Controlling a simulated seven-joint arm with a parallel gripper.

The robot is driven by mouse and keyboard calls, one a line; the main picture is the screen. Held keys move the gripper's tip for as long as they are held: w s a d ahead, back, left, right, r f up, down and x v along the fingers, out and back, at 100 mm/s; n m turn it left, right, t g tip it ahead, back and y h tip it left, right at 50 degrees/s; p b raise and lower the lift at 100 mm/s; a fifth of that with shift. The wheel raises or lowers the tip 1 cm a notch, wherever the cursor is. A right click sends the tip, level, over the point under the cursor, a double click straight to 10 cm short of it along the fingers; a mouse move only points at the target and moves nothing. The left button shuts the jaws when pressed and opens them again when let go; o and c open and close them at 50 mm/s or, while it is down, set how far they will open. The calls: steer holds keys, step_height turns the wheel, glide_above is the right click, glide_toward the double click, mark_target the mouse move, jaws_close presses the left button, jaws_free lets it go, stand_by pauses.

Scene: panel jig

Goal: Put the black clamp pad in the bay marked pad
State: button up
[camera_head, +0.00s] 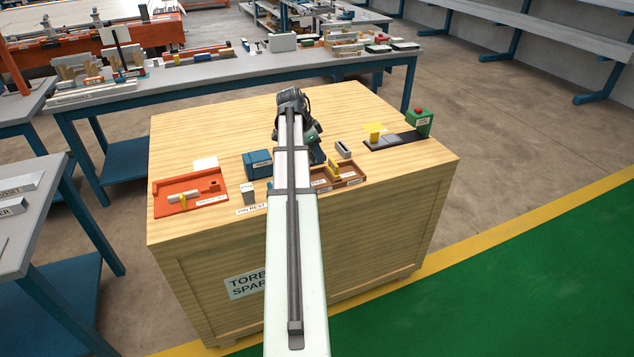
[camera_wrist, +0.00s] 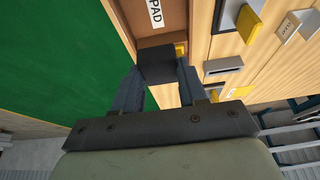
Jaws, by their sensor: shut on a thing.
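My gripper (camera_wrist: 160,76) is shut on the black clamp pad (camera_wrist: 156,62), a dark block between the fingertips in the wrist view. The pad is over or at the end of the bay marked PAD, whose white label (camera_wrist: 155,14) shows just beyond it. I cannot tell whether the pad touches the bay floor. The brown tray (camera_wrist: 122,22) with the bays lies under the gripper. In the head view the tray (camera_head: 352,182) is partly hidden by my arm, and the pad cannot be made out.
A yellow piece (camera_head: 333,169) stands in the tray, close to the right finger in the wrist view. A blue box (camera_head: 258,163), a white block (camera_head: 247,193) and an orange tray (camera_head: 165,208) are to the left. A grey block (camera_head: 343,149) and a green button box (camera_head: 418,125) are to the right.

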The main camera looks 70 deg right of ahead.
mark_target(320, 182)
steer(key=shift+d+f, duration=0.1)
steer(key=shift+f, duration=4.85)
steer(key=shift+f, duration=0.1)
steer(key=o, duration=1)
steer(key=shift+o, duration=0.2)
steer(key=v, duration=1.2)
steer(key=shift+w, duration=0.1)
